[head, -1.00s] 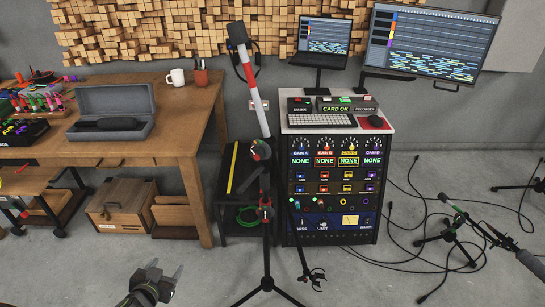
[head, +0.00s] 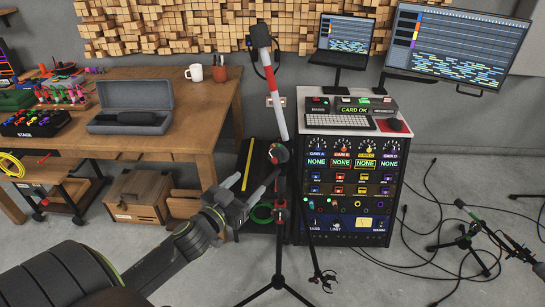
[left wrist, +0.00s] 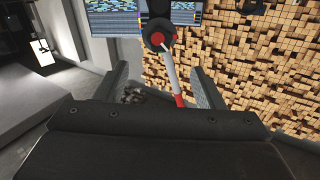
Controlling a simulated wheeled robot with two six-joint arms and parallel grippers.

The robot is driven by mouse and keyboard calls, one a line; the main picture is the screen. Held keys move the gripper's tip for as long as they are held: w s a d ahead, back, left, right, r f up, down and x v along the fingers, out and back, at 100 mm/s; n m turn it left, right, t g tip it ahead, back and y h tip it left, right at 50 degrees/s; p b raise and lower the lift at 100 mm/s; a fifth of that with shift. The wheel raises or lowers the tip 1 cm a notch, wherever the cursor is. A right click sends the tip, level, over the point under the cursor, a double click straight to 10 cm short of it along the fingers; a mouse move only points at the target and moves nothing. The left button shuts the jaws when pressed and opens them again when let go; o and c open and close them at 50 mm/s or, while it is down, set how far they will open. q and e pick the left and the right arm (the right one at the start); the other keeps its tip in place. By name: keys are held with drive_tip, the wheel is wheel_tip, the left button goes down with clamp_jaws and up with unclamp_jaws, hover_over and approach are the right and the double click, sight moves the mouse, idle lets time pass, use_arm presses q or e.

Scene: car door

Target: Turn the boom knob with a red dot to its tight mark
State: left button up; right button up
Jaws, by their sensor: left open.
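The boom stand (head: 279,240) stands upright on its tripod, with a red and white boom tilted up to the left. A dark round knob with red on it (head: 279,153) sits at the boom's pivot. A similar dark knob with red shows near the top of the left wrist view (left wrist: 158,38). I cannot make out its tight mark. A second red and dark clamp (head: 279,206) sits lower on the pole. My left gripper (head: 248,178) is open and empty, just left of the pole and below the pivot knob. My right gripper is out of view.
A wooden table (head: 190,93) with a grey case (head: 135,104) stands at the left. A rack (head: 352,200) of knobs and screens stands close right of the stand. Cables (head: 425,235) and another stand (head: 465,240) are on the right floor.

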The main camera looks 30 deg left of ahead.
sight(273, 159)
use_arm(q)
drive_tip(key=w+p, duration=0.4)
drive_tip(key=w, duration=0.8)
drive_tip(key=shift+w+a, duration=0.15)
drive_tip(key=shift+w, duration=0.05)
drive_tip(key=c, duration=1)
drive_tip(key=shift+o, duration=0.2)
